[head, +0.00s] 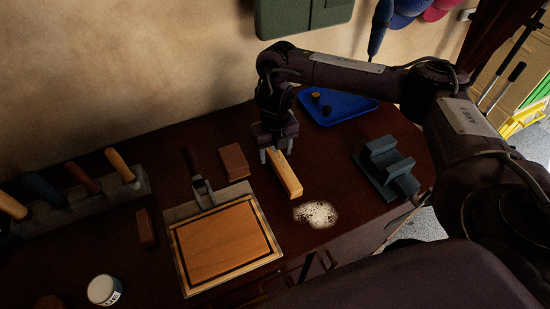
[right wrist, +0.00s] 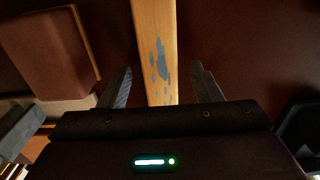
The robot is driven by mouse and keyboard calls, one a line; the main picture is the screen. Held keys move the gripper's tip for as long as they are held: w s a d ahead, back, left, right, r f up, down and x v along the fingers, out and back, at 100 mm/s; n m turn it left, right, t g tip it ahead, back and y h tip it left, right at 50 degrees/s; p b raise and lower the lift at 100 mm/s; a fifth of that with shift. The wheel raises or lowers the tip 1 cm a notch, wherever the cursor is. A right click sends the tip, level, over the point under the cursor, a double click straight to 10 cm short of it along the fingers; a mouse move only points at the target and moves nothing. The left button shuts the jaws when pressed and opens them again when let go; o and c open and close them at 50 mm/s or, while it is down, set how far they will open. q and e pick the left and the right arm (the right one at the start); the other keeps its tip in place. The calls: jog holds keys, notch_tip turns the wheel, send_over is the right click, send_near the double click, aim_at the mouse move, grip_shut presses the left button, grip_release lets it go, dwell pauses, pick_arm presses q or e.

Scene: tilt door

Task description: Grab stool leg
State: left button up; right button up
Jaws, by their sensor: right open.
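The stool leg (head: 285,174) is a light wooden bar lying on the dark brown table. My right gripper (head: 277,157) is over its far end, with the fingers pointing down. In the right wrist view the stool leg (right wrist: 157,55) runs between the two open fingers of the gripper (right wrist: 160,88), with a gap on each side. Grey-blue patches mark its upper face. The fingers do not appear to touch it. My left gripper is not in view.
A brown block (head: 234,161) and a wooden board (head: 222,243) lie left of the leg. A pale speckled patch (head: 316,214) is in front. A blue tray (head: 340,107) and a grey stepped holder (head: 386,166) stand to the right. A white jar (head: 103,290) is at lower left.

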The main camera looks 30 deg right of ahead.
jog(key=shift+f, duration=0.7)
jog(key=shift+r, duration=0.1)
jog(key=c, duration=1.1)
jog(key=shift+c, duration=0.2)
